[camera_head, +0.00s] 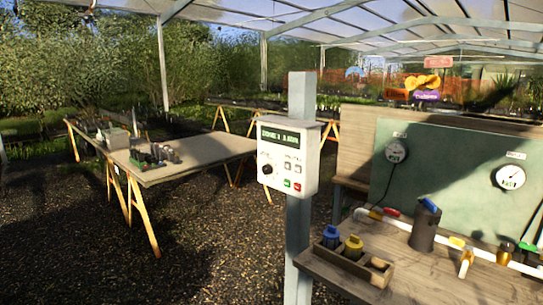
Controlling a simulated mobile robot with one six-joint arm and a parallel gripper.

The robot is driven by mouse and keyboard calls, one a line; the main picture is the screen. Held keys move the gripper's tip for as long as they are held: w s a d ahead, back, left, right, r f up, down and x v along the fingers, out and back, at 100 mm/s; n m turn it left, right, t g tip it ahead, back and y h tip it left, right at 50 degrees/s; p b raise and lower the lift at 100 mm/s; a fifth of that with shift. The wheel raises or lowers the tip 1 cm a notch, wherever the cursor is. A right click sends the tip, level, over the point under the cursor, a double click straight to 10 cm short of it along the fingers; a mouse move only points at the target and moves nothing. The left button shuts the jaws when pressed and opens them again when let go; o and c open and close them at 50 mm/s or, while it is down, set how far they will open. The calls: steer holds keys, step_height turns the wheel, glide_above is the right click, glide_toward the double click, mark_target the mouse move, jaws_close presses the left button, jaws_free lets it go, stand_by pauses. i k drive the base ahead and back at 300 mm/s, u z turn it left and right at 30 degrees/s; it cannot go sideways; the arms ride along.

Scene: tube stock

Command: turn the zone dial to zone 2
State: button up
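A pale control box (288,156) is fixed to an upright grey post (298,245) in the middle of the view. A dark display with small light text, too blurred to read surely, runs across its top. A round dark dial (267,170) sits at the lower left of its face, and I cannot tell which zone it points to. Several small buttons are to the right of the dial, including a green one (287,183) and a red one (297,187). My gripper is not in view.
A wooden bench (345,283) at the right holds a small tray (383,282) with blue and yellow fittings, a dark cylinder (424,228) and white pipe. A green board (450,185) with two gauges stands behind. A trestle table (205,158) is at the left. Gravel floor (215,240) before the post is clear.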

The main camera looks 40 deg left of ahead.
mark_target(266, 170)
steer(key=z, duration=1.45)
steer(key=k, duration=0.1)
steer(key=u, duration=2.95)
steer(key=k, duration=0.95)
steer(key=z, duration=0.15)
steer(key=i, duration=0.95)
steer(key=u, duration=0.05)
